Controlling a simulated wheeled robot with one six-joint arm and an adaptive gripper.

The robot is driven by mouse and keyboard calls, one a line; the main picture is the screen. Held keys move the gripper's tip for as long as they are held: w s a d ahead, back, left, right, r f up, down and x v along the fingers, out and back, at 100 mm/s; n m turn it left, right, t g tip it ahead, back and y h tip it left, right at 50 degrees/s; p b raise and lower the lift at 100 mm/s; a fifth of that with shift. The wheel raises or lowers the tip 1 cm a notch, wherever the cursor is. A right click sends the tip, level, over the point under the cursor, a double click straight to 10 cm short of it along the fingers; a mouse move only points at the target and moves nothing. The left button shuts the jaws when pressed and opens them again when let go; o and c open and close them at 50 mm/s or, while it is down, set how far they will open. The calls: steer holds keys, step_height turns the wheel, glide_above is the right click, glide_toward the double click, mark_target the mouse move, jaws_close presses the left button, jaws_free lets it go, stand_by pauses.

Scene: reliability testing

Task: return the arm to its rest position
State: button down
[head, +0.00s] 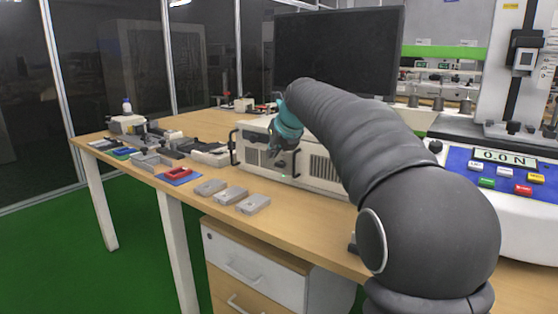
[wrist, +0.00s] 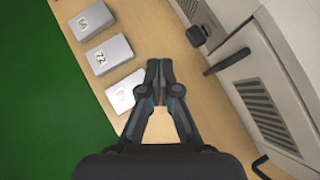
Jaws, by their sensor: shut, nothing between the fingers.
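My gripper (wrist: 159,70) is shut with its fingertips together and nothing between them. In the wrist view it hangs above the table beside a row of grey blocks. In the head view my gripper (head: 274,152) is at the end of my dark arm, which reaches out from the right over the wooden table (head: 325,212). The gripper is in front of a beige instrument box (head: 318,165) and partly hides it. I cannot tell from the head view how far it is from the box.
Three grey blocks (head: 232,196) lie near the table's front edge; one numbered block (wrist: 110,54) shows in the wrist view. A red part on a blue mat (head: 178,176) lies left of them. A monitor (head: 338,50) stands behind. A force tester reading 0.0 N (head: 504,157) is at right.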

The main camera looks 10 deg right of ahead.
steer(key=s+d+f+n+g+h, duration=0.1)
steer(key=s+f+n, duration=0.1)
steer(key=s+n, duration=0.85)
steer(key=s+d+f+n, duration=0.1)
steer(key=s+f+n, duration=0.1)
steer(key=s+n, duration=0.8)
steer(key=s+d+f+n+g, duration=0.1)
steer(key=s+f+n, duration=0.5)
steer(key=s, duration=0.5)
steer(key=s+d+f+n+h, duration=0.1)
steer(key=s+f+n, duration=0.5)
steer(key=s, duration=0.5)
step_height(320, 180, down, 2)
steer(key=shift+s+d+f+g, duration=0.15)
steer(key=shift+s+d+g, duration=0.05)
steer(key=shift+d+g, duration=0.2)
